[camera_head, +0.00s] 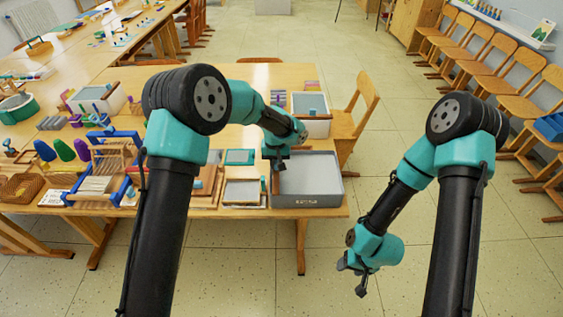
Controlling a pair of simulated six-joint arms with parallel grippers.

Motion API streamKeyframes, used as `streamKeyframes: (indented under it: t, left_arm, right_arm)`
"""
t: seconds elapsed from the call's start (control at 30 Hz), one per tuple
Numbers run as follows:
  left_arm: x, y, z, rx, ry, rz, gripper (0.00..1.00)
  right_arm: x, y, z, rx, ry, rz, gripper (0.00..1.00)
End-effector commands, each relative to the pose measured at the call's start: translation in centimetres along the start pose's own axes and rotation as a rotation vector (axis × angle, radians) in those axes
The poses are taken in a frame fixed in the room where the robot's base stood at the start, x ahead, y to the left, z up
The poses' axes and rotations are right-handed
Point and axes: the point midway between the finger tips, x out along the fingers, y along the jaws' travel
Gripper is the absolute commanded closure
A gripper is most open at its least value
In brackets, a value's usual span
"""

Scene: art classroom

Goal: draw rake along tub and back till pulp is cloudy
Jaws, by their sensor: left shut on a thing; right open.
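A grey rectangular tub (333,200) stands at the right front corner of the wooden table. My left gripper (278,161) is over the tub's left end, pointing down. The inside of the tub looks a plain pale grey; I cannot tell how cloudy the pulp is. My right gripper (352,279) is open and empty, low over the floor to the right of the table.
Left of the tub lie framed screens (242,192) and a blue-framed loom (100,182). A white bin (314,125) stands behind the tub, a wooden chair (352,125) to its right. The floor around my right arm is clear.

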Motion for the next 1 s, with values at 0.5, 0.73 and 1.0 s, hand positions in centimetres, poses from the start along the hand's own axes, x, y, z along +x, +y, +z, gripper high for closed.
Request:
streamKeyframes:
  t: [0.5,0.73,1.0]
  left_arm:
    - [-0.03,-1.22,-0.05,0.002,-0.001,-0.002,0.82]
    - [-0.03,-1.13,-0.05,0.002,-0.001,-0.001,0.60]
    - [-0.08,-1.02,-0.03,0.002,0.000,0.000,0.60]
  right_arm:
    - [0.00,0.00,-0.01,0.000,0.000,0.000,0.43]
    - [0.00,0.00,-0.01,0.000,0.000,0.000,0.43]
    - [0.00,0.00,-0.01,0.000,0.000,0.000,0.43]
